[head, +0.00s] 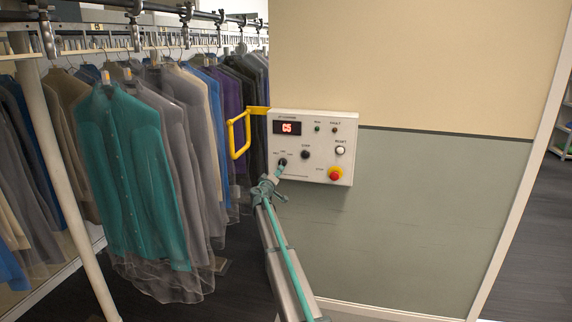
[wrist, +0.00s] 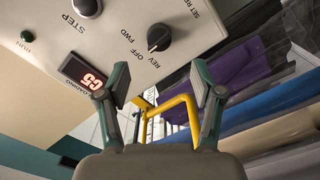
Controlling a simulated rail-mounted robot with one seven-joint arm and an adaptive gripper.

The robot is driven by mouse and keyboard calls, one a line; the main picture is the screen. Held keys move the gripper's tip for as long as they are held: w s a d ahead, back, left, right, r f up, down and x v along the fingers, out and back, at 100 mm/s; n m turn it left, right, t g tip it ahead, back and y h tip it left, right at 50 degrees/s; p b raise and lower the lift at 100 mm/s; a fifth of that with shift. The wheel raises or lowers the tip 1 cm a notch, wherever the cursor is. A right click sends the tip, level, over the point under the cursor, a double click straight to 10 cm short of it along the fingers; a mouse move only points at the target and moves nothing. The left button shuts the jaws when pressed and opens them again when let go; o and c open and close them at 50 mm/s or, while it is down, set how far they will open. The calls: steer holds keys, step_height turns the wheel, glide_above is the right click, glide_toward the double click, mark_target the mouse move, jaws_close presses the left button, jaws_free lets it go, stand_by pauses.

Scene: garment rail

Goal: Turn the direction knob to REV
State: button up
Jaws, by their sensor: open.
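The direction knob (head: 282,162) is a small black knob at the lower left of the white control panel (head: 318,115). In the wrist view the knob (wrist: 159,37) has REV, OFF and FWD labels around it. A pale mark on its edge seems to face the OFF–REV side, but I cannot tell the exact setting. My gripper (head: 275,179) is just below and in front of the knob in the head view. In the wrist view my gripper (wrist: 161,72) has its two fingers apart with nothing between them; the knob lies beyond the fingertips, apparently untouched.
A black STEP knob (head: 305,155), white RESET button (head: 340,150) and red stop button (head: 335,174) share the panel. The display (head: 287,128) reads C5. A yellow bar (head: 239,136) juts out left of the panel. Covered garments (head: 135,170) hang close on the left.

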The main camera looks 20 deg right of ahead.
mark_target(282, 163)
steer(key=p+x, duration=0.2)
steer(key=x, duration=0.3)
steer(key=p+x, duration=0.2)
steer(key=x, duration=0.2)
steer(key=shift+w+d+r, duration=0.15)
steer(key=shift+w+r, duration=0.05)
steer(key=shift+w, duration=0.15)
steer(key=c, duration=1.1)
